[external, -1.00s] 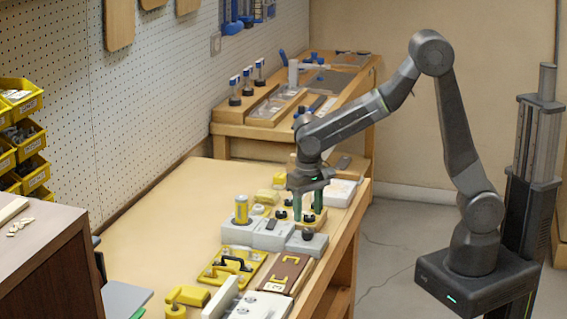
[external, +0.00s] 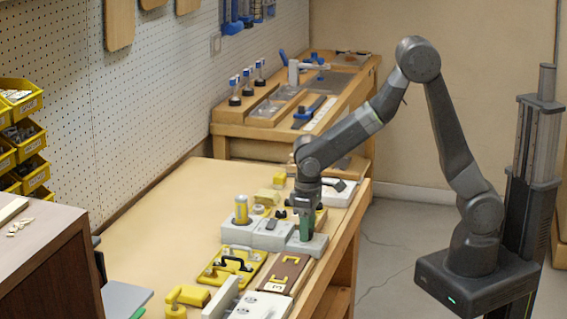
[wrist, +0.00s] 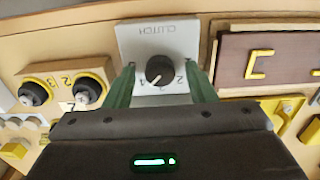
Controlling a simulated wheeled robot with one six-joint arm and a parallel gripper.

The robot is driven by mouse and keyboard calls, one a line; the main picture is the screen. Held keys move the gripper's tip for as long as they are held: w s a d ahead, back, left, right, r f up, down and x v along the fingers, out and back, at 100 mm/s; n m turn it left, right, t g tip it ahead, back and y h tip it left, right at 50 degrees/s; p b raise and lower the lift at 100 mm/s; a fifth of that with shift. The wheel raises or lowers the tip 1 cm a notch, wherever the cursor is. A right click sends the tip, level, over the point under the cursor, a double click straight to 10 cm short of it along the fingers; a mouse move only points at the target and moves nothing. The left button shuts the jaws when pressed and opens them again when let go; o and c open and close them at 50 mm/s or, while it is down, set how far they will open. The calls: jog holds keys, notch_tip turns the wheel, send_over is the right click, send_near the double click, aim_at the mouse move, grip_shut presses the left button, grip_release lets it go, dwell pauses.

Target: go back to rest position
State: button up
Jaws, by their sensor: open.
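My gripper (external: 306,235) is low over a light grey box (external: 317,246) at the right edge of the bench, fingers pointing down. In the wrist view, my gripper (wrist: 160,70) is open. Its two green fingers stand on either side of a round black knob (wrist: 160,69) on the grey plate (wrist: 132,36) marked CLUTCH. A gap shows between the knob and each finger. The knob's white pointer line faces lower left in that view. In the external view the knob is hidden by my gripper.
A brown panel (external: 287,273) with yellow handles lies beside the grey box, and a yellow base with a black handle (external: 232,265) lies left of it. A wooden block with two knobs (wrist: 62,82) is close. The left bench top is clear.

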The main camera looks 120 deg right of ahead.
jog(key=n, duration=1.4)
dwell(0.4)
jog(key=shift+o, duration=0.2)
